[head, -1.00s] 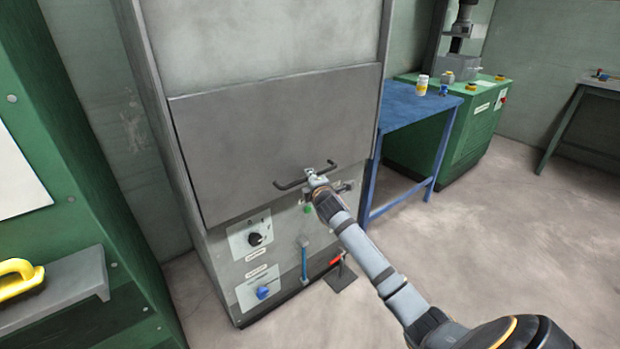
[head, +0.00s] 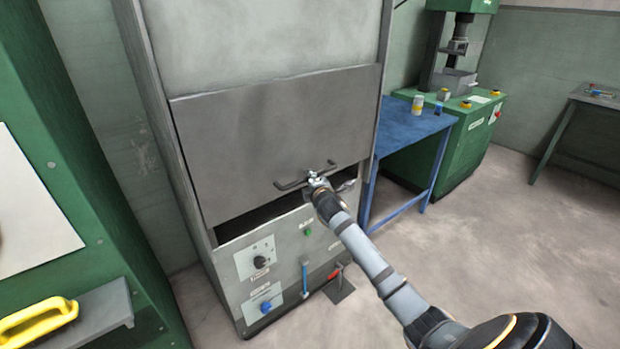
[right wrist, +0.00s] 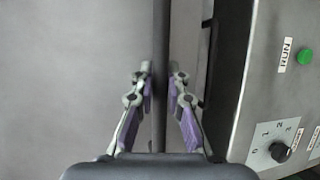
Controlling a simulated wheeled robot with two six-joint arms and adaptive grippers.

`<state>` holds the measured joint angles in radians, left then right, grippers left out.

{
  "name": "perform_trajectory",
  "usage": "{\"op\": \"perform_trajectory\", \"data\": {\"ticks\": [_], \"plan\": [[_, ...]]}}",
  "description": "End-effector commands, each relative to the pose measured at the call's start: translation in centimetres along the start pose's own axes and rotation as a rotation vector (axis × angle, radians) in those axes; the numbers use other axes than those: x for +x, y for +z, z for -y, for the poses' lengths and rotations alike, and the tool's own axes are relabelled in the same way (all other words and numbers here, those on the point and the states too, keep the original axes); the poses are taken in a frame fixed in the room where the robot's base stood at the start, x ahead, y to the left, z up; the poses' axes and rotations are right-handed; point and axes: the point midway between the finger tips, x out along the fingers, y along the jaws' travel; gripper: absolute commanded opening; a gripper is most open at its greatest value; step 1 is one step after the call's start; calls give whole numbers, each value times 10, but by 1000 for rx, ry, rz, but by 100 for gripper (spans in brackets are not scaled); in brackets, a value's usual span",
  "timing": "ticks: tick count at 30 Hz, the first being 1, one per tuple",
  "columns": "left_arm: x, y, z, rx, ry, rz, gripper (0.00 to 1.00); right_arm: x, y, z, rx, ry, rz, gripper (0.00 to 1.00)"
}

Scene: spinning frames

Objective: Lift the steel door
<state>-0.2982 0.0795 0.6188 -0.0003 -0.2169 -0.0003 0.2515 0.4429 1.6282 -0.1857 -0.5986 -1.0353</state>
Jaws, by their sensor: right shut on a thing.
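The steel door (head: 260,140) is a flat grey panel on the front of a tall grey cabinet, with a dark bar handle (head: 290,184) near its lower edge. A dark gap (head: 262,218) shows between the door's lower edge and the control panel. My right gripper (head: 318,179) is at the middle of the handle. In the right wrist view its two fingers (right wrist: 160,100) lie on either side of the dark handle bar (right wrist: 160,50), shut on it. My left gripper is not in view.
Below the door are a black dial (head: 261,262), a blue knob (head: 266,307), a green button (head: 308,231) and a blue lever (head: 305,280). A blue table (head: 400,130) stands right of the cabinet, a green cabinet (head: 70,160) left. The floor at right is clear.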

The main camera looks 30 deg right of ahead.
Motion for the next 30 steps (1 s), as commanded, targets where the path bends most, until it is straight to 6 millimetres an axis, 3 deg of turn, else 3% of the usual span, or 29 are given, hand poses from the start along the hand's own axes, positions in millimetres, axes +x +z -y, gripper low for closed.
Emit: {"op": "perform_trajectory", "data": {"ticks": [1, 9, 15, 22, 30], "plan": [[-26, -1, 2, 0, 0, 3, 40, -5, 2, -28, -2, 4, 1, 0], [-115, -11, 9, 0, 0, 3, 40, -22, 10, -117, -2, 5, 1, 0], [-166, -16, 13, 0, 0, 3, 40, -32, 14, -169, -2, 4, 1, 0], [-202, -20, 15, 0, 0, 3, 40, -39, 16, -207, -1, 4, 0, 0], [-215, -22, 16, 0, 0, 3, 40, -42, 18, -221, -1, 3, 0, 0]]}}
